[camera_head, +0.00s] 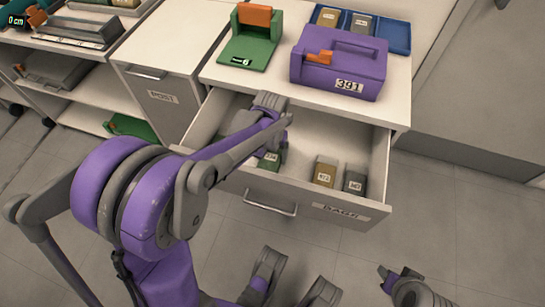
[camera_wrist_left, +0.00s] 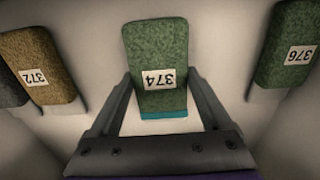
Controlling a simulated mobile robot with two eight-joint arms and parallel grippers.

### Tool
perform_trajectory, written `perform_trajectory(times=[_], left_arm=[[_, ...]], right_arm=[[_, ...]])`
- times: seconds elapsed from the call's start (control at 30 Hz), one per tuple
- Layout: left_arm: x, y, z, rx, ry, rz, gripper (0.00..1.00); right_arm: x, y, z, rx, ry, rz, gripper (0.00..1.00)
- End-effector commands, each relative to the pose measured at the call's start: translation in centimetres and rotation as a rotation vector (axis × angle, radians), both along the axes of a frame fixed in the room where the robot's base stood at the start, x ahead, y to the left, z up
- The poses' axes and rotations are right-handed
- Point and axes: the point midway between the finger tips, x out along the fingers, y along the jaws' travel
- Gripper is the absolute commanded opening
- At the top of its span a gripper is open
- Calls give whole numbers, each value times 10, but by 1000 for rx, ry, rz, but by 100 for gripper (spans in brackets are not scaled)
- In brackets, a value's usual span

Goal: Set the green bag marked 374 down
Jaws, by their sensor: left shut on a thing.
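The green bag marked 374 (camera_wrist_left: 160,60) is between the two fingers of my left gripper (camera_wrist_left: 160,85) in the left wrist view. The gripper is shut on it, and a teal strip shows along the bag's near end. In the head view my left arm reaches into the open drawer (camera_head: 384,165) and hides much of its left part. A green bag (camera_head: 268,161) shows beside the arm there, its label too small to read surely. I cannot tell whether the held bag touches the drawer floor. My right gripper (camera_head: 392,280) seems to be low in the head view; its fingers are unclear.
A green bag marked 376 (camera_wrist_left: 290,45) and a brown bag marked 372 (camera_wrist_left: 30,65) flank the held bag, with gaps between. A dark grey bag (camera_head: 355,180) stands beside the brown one. On the counter above are a purple box marked 391 (camera_head: 340,65), a green open box (camera_head: 250,45) and a blue tray (camera_head: 397,38).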

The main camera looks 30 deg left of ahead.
Motion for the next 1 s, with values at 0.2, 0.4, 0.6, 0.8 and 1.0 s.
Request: perform_trajectory(times=[0.2, 0.4, 0.6, 0.8, 1.0], left_arm=[[0, 0, -15, 0, 0, 0, 1], [0, 0, -16, 0, 0, 0, 1], [0, 0, -17, 0, 0, 0, 100], [0, 0, -16, 0, 0, 0, 100], [0, 0, 4, 0, -1, 0, 100]], right_arm=[[1, 0, -6, 0, 2, 0, 45], [1, 0, -7, 0, 2, 0, 45], [1, 0, -8, 0, 2, 0, 45], [1, 0, -7, 0, 2, 0, 45], [0, 0, 2, 0, -1, 0, 45]])
